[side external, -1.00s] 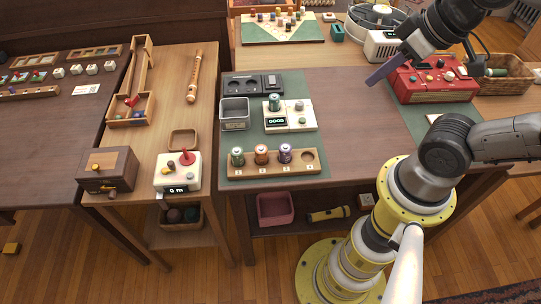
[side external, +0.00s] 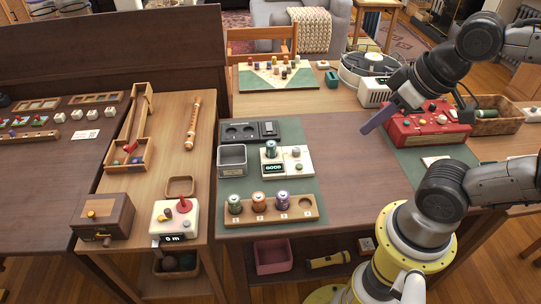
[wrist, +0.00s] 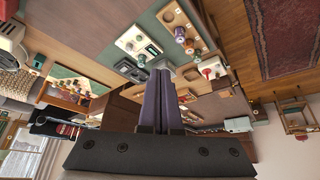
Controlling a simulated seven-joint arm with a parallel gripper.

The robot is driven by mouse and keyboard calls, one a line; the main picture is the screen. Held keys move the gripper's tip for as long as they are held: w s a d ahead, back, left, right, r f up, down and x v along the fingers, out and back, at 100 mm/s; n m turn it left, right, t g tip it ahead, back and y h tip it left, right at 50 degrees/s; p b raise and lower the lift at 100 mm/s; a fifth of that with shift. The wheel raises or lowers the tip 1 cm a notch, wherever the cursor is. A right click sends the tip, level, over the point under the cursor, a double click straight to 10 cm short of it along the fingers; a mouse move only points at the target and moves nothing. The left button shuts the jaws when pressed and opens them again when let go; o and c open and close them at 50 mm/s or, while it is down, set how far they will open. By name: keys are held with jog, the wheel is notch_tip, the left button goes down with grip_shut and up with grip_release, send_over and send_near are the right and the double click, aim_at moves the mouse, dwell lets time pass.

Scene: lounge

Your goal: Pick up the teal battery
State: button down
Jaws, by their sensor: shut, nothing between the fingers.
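A teal-green battery (side external: 271,149) stands upright on the white tester (side external: 297,166), whose small display reads GOOD. Another greenish battery (side external: 234,204) stands in the first hole of the wooden rack (side external: 306,219); I cannot tell from the shades which is the teal one. An orange battery (side external: 259,201) and a purple battery (side external: 283,199) fill the second and third holes; the fourth is empty. My gripper (side external: 364,131) is shut and empty, above the table, right of the tester and apart from every battery. Its fingers (wrist: 162,75) also show in the wrist view.
A red box with knobs (side external: 430,125) stands right of my gripper, with a wicker basket (side external: 497,123) beyond it. A grey metal bin (side external: 232,160) stands left of the tester. The brown tabletop (side external: 345,175) between tester and red box is clear.

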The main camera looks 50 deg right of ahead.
jog(key=c, duration=1.6)
grip_release()
jog(key=shift+c, duration=1.9)
grip_release()
